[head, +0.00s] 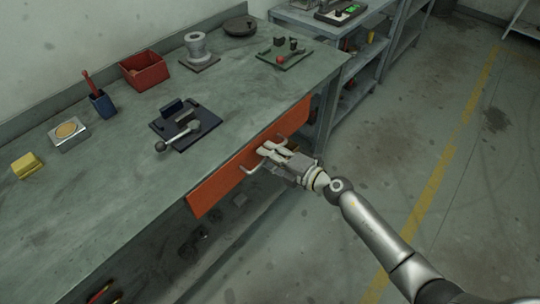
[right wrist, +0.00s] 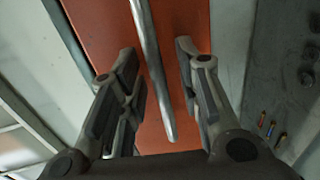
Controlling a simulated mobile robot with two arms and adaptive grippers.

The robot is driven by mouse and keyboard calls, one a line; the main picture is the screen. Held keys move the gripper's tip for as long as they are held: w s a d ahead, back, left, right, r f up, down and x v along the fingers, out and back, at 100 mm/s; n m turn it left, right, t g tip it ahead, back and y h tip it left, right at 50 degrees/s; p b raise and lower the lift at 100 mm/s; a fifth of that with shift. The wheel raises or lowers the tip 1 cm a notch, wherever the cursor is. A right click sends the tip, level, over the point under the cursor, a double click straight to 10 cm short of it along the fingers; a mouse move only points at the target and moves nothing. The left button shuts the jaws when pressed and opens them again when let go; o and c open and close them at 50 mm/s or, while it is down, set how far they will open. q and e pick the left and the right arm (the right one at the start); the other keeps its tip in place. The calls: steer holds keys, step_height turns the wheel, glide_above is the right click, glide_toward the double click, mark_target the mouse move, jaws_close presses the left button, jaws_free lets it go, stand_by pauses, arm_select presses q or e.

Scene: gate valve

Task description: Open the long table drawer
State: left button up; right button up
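The long drawer has an orange-red front (head: 222,184) under the edge of the grey-green table (head: 110,200). A metal bar handle (head: 249,170) stands out from it. The drawer front looks about flush with the table edge. My right gripper (head: 266,151) is at the handle. In the right wrist view, the handle (right wrist: 152,70) runs between the two open fingers (right wrist: 160,85), with a gap on each side. The orange front (right wrist: 110,30) lies behind it. My left gripper is not in view.
On the table are a dark fixture with a ball-ended lever (head: 182,132), a red bin (head: 143,70), a blue cup (head: 101,102), a yellow block (head: 27,166) and a green tray (head: 284,54). A shelf unit (head: 360,50) stands beyond. The floor at right is clear.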

jaws_close()
stand_by(0.5)
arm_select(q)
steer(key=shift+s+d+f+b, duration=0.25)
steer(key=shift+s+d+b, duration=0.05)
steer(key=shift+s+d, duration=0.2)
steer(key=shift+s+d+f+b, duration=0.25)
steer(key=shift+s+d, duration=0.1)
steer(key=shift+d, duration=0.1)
arm_select(e)
steer(key=f+v, duration=0.2)
steer(key=v, duration=0.9)
steer(key=f+v, duration=0.3)
steer(key=v, duration=0.9)
steer(key=shift+s+d, duration=0.45)
steer(key=shift+s, duration=0.05)
